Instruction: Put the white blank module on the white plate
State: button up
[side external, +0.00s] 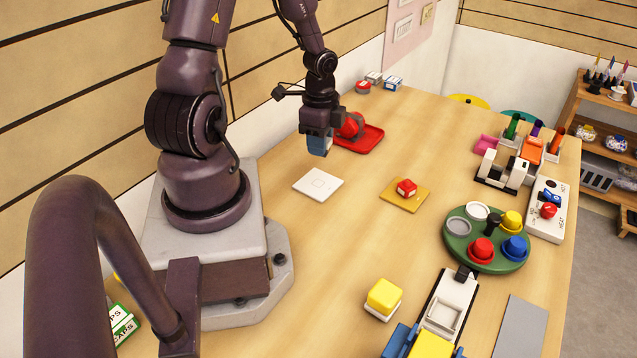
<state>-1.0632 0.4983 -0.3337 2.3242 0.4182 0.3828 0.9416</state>
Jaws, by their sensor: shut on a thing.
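My gripper (318,137) is at the upper middle of the side external view, pointing down and shut on a small blue block (319,147). The block is held above the table, a little behind the white plate (318,184). The white plate lies flat on the table, with a thin square outline on it and nothing on top. I cannot clearly make out a white blank module. The hidden faces of the held block cannot be seen.
A red tray (370,143) with a red object (350,126) is just right of my gripper. A yellow plate (413,202) holds a red block (406,187). A yellow block (384,293) stands in front. A green turntable (478,262) is at the right. Table between the plates is clear.

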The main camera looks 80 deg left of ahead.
aim_at(318, 183)
jog(key=shift+s+a+f+m, duration=0.1)
jog(key=shift+s+m, duration=0.15)
jog(key=shift+m, duration=0.75)
jog(key=shift+f, duration=3.95)
jog(key=shift+f, duration=0.1)
jog(key=o, duration=0.9)
notch_tip(318, 183, up, 12)
jog(key=shift+r, duration=0.15)
